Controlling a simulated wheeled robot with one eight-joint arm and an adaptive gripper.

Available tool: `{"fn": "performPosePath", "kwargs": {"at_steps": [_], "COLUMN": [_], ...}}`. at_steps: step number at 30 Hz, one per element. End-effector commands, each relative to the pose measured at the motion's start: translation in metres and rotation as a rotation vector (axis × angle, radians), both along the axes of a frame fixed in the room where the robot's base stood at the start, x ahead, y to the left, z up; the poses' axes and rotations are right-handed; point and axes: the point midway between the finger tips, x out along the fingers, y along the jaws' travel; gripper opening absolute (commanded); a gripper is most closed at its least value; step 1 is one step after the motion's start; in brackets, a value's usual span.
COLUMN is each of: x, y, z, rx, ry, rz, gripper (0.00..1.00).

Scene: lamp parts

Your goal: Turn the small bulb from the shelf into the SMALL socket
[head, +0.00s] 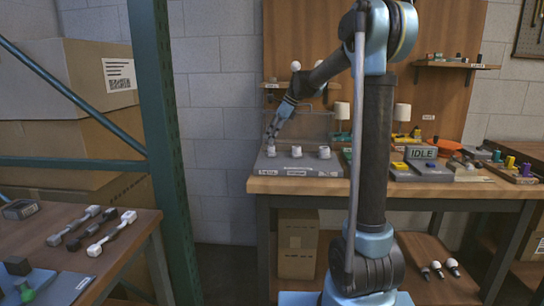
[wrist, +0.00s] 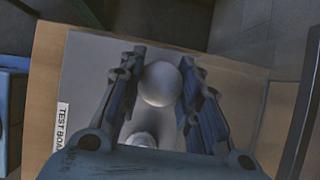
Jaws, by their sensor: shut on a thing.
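My gripper (head: 271,134) points down over the left end of the grey test board (head: 313,169). In the wrist view its two fingers (wrist: 160,85) are on either side of a round white bulb (wrist: 161,83) and are shut on it. The leftmost white socket (head: 271,151) is right below the fingertips. Whether the bulb's base is in it cannot be seen. A middle socket (head: 296,152) and a right socket (head: 324,152) stand beside it. Their size labels are too small to read. A pale round thing (wrist: 142,138) shows lower in the wrist view.
Two white bulbs (head: 295,66) show at the small shelf behind my arm. A green post (head: 160,150) stands left of the bench.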

Motion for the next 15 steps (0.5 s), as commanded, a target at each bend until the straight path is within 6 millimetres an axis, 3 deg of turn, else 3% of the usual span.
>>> {"fn": "performPosePath", "kwargs": {"at_steps": [15], "x": [0.0002], "y": [0.0], "z": [-0.0074], "rx": [0.0], "ry": [0.0], "rz": [0.0], "gripper": [0.15]}}
